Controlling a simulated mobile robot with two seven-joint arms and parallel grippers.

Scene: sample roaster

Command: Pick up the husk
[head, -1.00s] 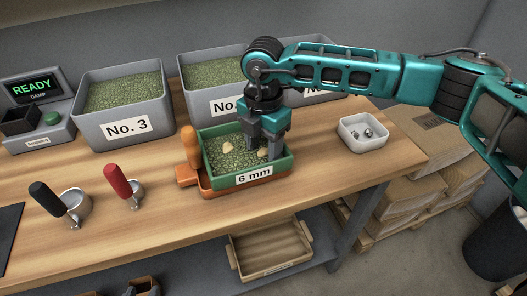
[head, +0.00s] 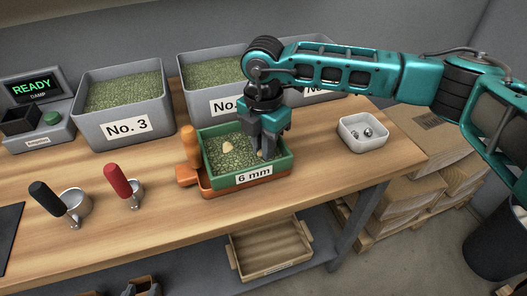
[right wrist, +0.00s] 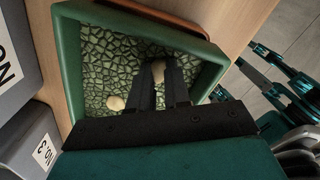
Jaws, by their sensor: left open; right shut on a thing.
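The green-framed sieve (head: 212,167), labelled 6 mm, sits in an orange tray (head: 205,194) and holds green beans. One pale husk (head: 228,147) lies loose on the beans; it also shows in the right wrist view (right wrist: 116,103). My right gripper (head: 265,152) points down into the sieve near its right side. Its fingers (right wrist: 164,85) are shut on a second pale husk (right wrist: 158,68), which they partly hide. I cannot tell whether this husk still touches the beans.
Grey bins of beans, including No. 3 (head: 125,127), stand behind the sieve. A white dish (head: 363,147) with small metal pieces stands right. A black-handled scoop (head: 72,205) and a red-handled scoop (head: 132,190) lie left. The table between dish and sieve is clear.

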